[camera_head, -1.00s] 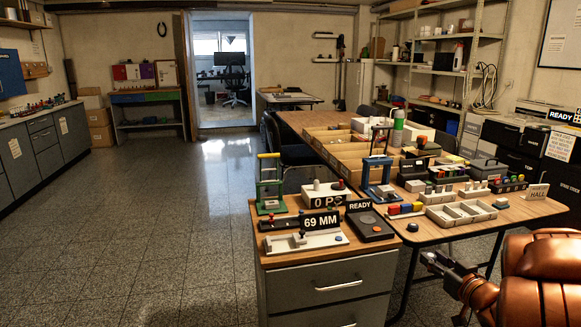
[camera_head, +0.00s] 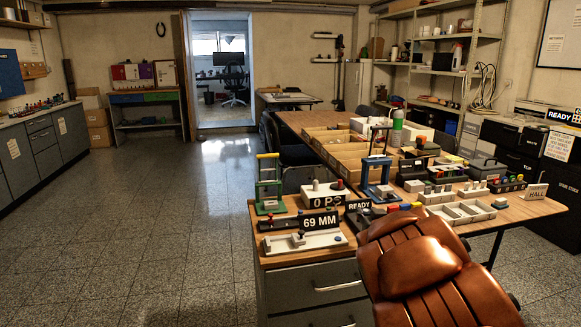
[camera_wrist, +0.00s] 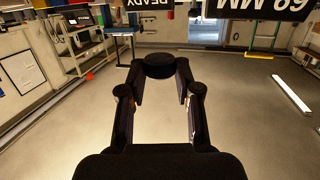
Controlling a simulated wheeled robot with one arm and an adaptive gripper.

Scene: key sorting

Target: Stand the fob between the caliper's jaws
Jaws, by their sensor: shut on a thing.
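The caliper appears to be the pale fixture (camera_head: 305,243) with a rail and a dark knob, at the front of the near cabinet's top, by the "69 MM" sign (camera_head: 320,223). In the wrist view my gripper (camera_wrist: 160,80) is shut on a dark round piece, which looks like the fob (camera_wrist: 159,60), held at its fingertips. In the head view my own copper arm hides the gripper and the fob. The sign also shows upside down at the wrist view's upper right (camera_wrist: 262,8). The gap between the caliper's jaws is too small to make out.
A black box with a "READY" sign (camera_head: 358,205) stands right of the caliper, partly behind my arm. A green frame (camera_head: 269,185) and a white "0 PS" box (camera_head: 325,194) stand behind. A sectioned tray (camera_head: 462,213) is on the right table. Floor left of the cabinet is clear.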

